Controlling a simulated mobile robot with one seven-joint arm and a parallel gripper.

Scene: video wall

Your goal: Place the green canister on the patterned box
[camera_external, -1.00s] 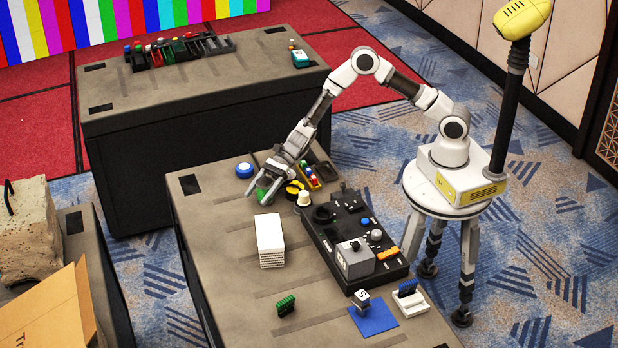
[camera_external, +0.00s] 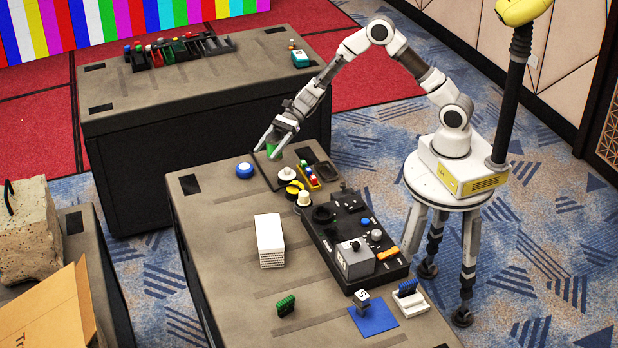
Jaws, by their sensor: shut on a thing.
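The green canister (camera_external: 273,152) is small in the picture and partly covered by the fingers. My gripper (camera_external: 267,151) is shut on it and holds it above the far end of the near table. A white block-shaped box (camera_external: 269,233) with a fine pattern on its front side stands on the left-middle of the same table. It looks like the patterned box. Its flat white top is bare. The gripper and canister are beyond the box, apart from it.
Below the gripper are a dark tray (camera_external: 263,176), a blue round button (camera_external: 244,170), a white round piece (camera_external: 287,174) and a yellow ring (camera_external: 294,188). A black control panel (camera_external: 318,235) stands right of the box. The table left of the box is clear.

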